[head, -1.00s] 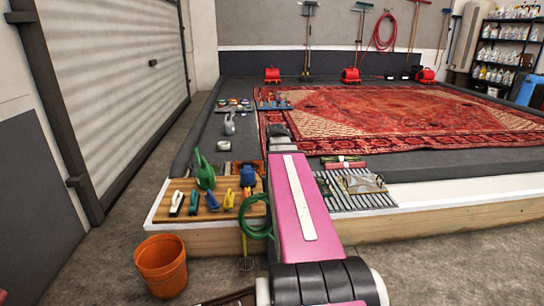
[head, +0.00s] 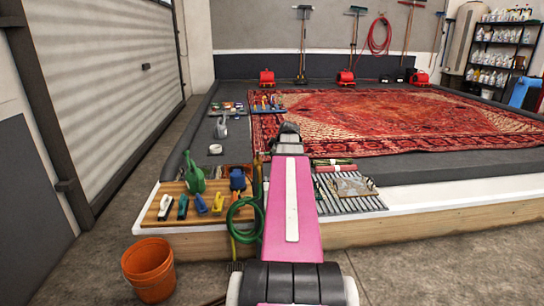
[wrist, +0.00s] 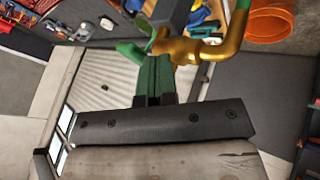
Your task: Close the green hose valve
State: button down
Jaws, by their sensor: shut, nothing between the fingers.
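In the wrist view, a brass hose valve (wrist: 185,50) with a curved pipe stands just beyond my fingertips. A green lever-like part (wrist: 129,52) lies left of the brass body, close to the fingertips. I cannot tell whether they touch. My gripper (wrist: 153,78) is shut and empty, its narrow fingers together in front of the dark palm. In the head view, a thin brass standpipe (head: 257,178) rises beside my pink arm, with a coiled green hose (head: 232,222) below it. My arm hides the fingertips and the valve's handle there.
An orange bucket (head: 148,270) stands on the floor. A slatted grate (head: 345,204) lies right of my arm. A red rug (head: 400,117) covers the platform behind.

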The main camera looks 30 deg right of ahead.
jog(key=shift+w+d, duration=0.35)
jog(key=shift+d, duration=0.2)
dwell(0.4)
jog(key=shift+w, duration=0.25)
